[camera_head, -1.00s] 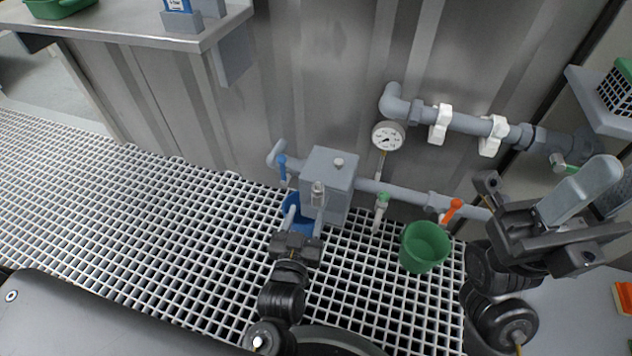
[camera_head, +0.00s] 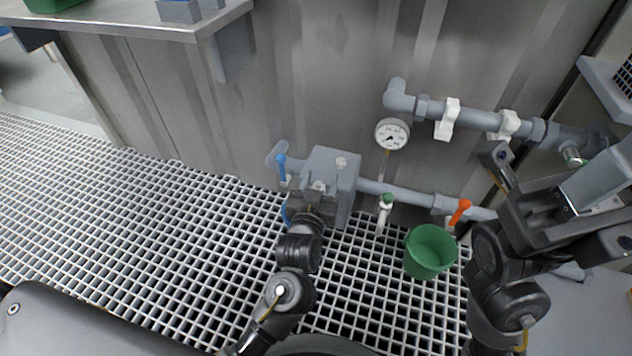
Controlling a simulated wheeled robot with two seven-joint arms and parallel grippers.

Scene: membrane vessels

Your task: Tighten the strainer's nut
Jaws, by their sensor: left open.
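No part is clearly readable as the strainer's nut. A short round pale-ended stub (camera_head: 571,155) on the pipework at the right may belong to the strainer, partly behind my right gripper. My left gripper (camera_head: 314,196) is open at the front of a grey box (camera_head: 338,168) on the lower pipe. It covers most of the clear cylinder there, and I cannot tell whether it touches it. My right gripper (camera_head: 553,202) is large and near the camera at the right. Its two fingers are wide apart, below the stub in the picture.
A green bucket (camera_head: 429,251) stands on the white grating (camera_head: 150,215). Above it are a green-topped tap (camera_head: 386,203) and an orange lever (camera_head: 459,212). A blue lever (camera_head: 282,167) is left of the box. A gauge (camera_head: 391,134) and a clamped upper pipe (camera_head: 475,117) run along the wall.

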